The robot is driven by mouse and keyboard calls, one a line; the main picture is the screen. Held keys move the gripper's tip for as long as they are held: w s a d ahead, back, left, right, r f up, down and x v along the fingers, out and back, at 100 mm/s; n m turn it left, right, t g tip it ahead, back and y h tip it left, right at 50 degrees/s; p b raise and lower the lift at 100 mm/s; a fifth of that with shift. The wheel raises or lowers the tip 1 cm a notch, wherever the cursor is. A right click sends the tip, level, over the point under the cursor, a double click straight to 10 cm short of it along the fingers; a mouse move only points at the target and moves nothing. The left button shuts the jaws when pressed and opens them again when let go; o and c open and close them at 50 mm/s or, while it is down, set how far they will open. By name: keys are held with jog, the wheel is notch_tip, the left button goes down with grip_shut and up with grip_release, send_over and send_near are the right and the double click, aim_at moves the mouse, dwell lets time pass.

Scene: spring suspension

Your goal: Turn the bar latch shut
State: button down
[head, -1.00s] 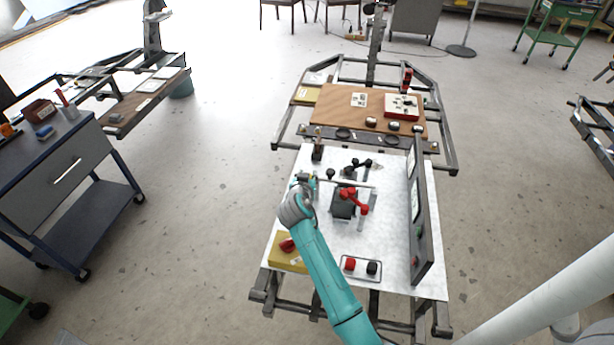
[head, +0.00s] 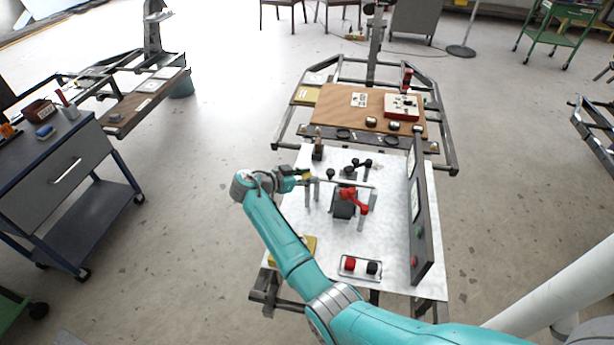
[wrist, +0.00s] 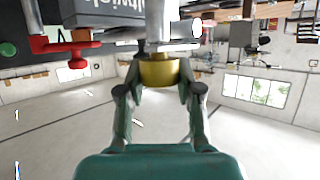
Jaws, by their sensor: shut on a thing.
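The bar latch shows in the head view as a thin pale bar (head: 345,184) running right from short grey posts on the white board. Its yellow grip (wrist: 158,72) fills the space between my fingers in the wrist view, with a metal post and a short crossbar beyond it. My gripper (head: 301,176) is at the left end of the bar in the head view, reaching in from the left. In the wrist view my gripper (wrist: 160,76) is shut on the yellow grip. The latch's far end and catch are too small to make out.
A red-handled lever on a dark block (head: 343,208) stands just right of the latch; its red handle (wrist: 62,47) shows in the wrist view. A tall dark panel (head: 420,215) edges the board's right. A red-and-black button box (head: 360,267) and yellow block (head: 308,243) sit nearer.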

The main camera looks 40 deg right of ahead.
jog(key=shift+f+m+g, duration=0.1)
jog(key=shift+m+g, duration=0.3)
jog(key=c, duration=0.7)
grip_release()
jog(key=shift+c, duration=0.2)
jog(key=v, duration=1.2)
